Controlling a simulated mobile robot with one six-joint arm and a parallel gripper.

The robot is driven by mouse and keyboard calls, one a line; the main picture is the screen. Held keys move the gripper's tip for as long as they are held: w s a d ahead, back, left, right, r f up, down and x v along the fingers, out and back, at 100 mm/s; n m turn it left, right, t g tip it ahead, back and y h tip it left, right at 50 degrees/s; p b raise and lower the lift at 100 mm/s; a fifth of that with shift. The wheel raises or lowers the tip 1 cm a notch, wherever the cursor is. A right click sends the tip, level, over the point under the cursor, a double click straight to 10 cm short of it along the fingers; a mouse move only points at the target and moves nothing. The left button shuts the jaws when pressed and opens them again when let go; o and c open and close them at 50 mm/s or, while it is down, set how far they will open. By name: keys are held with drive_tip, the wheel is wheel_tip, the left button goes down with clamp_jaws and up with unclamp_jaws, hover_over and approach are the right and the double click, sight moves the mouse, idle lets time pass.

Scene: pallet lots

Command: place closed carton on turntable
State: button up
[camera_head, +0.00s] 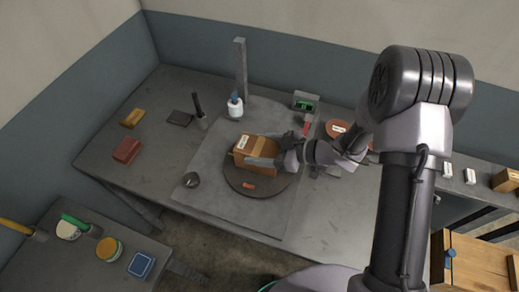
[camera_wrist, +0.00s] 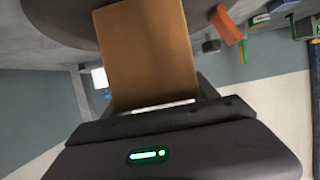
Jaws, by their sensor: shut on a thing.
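The closed carton (camera_head: 257,148) is a brown box with a white label, over the dark round turntable (camera_head: 239,182) in the head view. My gripper (camera_head: 262,160) reaches in from the right and is shut on the carton. In the wrist view the carton (camera_wrist: 147,55) fills the upper middle, its near end at the gripper (camera_wrist: 158,108). The turntable's dark edge (camera_wrist: 55,22) shows behind it. I cannot tell whether the carton's underside touches the turntable. A small red piece (camera_head: 249,186) lies on the turntable's front part.
A reddish round plate (camera_head: 345,131) is at the right, near my arm. The table's front left is clear.

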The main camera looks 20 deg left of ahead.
drive_tip(key=shift+f, duration=0.1)
drive_tip(key=o, duration=1.8)
